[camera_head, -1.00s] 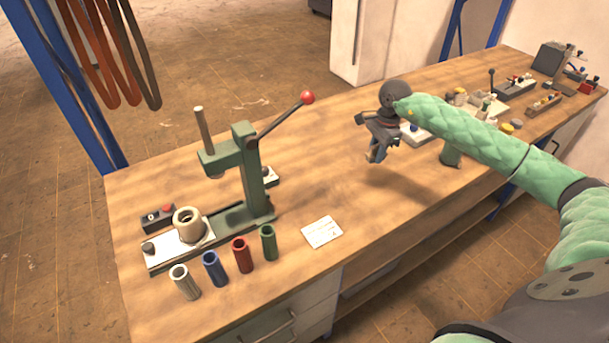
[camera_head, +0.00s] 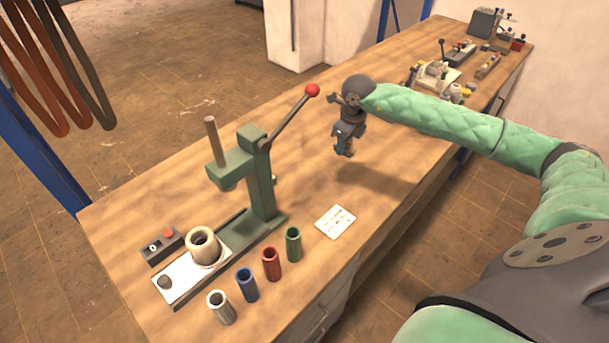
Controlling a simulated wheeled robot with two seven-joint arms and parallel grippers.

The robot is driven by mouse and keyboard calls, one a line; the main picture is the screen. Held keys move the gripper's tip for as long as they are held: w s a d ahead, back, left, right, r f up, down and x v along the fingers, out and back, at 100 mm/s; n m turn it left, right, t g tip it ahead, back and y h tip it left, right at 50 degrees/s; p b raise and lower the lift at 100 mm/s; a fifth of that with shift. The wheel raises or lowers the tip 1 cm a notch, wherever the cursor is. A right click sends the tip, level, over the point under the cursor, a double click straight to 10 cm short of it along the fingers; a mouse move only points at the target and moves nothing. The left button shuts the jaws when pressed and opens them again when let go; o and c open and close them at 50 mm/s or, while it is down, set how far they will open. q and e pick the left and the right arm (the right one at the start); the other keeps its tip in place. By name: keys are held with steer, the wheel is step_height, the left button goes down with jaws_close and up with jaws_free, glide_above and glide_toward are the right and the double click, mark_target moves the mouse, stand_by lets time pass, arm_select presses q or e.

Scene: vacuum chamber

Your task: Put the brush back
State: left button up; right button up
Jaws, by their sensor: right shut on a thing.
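My right gripper (camera_head: 344,145) hangs in the air above the middle of the bench, with its fingers pointing down. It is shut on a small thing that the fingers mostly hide. It appears to be the brush, but I cannot make out its bristles or handle. No other brush shows clearly on the bench. My left gripper is not in view.
A green lever press (camera_head: 257,180) with a red-knobbed lever stands on the wooden bench (camera_head: 290,135). Several coloured tubes (camera_head: 271,264) and a white card (camera_head: 335,222) are in front. Small parts and trays (camera_head: 437,74) crowd the far right. The bench around the gripper is clear.

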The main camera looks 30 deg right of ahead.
steer(key=shift+m, duration=0.3)
steer(key=shift+w+a+m, duration=0.25)
steer(key=shift+a+m, duration=0.05)
steer(key=shift+a, duration=0.15)
glide_above(303, 174)
steer(key=f, duration=0.7)
steer(key=shift+s+d+p, duration=0.2)
steer(key=shift+p, duration=0.1)
steer(key=shift+f, duration=0.45)
step_height(303, 174, down, 3)
steer(key=shift+b, duration=0.4)
steer(key=shift+f, duration=0.1)
steer(key=o, duration=0.8)
steer(key=shift+o, duration=1.1)
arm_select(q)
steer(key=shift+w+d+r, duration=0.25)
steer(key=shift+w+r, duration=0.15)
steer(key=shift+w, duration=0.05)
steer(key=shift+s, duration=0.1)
